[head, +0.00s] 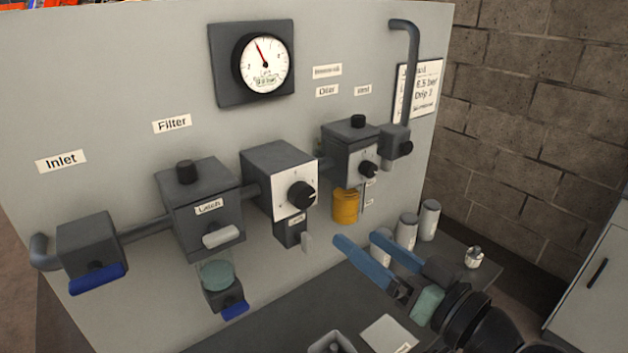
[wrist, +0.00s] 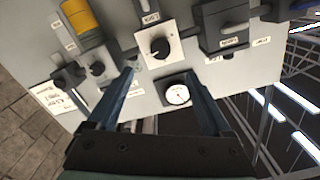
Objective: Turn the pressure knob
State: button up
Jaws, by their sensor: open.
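The pressure knob (head: 301,195) is a round black knob on the white dial plate of the middle grey block, between the filter and the oiler blocks. It also shows in the wrist view (wrist: 159,48), upside down, with its white pointer mark. My gripper (head: 366,239) has two blue fingers spread apart with nothing between them. It is to the lower right of the knob in the head view and apart from it. In the wrist view the knob lies beyond the fingertips (wrist: 159,74), roughly between their lines. The pressure gauge (head: 263,63) has a red needle pointing up and slightly left.
The filter block (head: 203,205) with its Latch label and the inlet valve (head: 90,246) are left of the knob. The oiler block (head: 350,160) with a yellow bowl (head: 346,206) is to its right. Several grey canisters (head: 406,230) stand on the bench behind my fingers.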

aim_at(306, 200)
jog(key=p+x, duration=0.3)
jog(key=x, duration=0.9)
jog(key=shift+w+a+p, duration=0.2)
jog(key=shift+p, duration=0.1)
grip_shut()
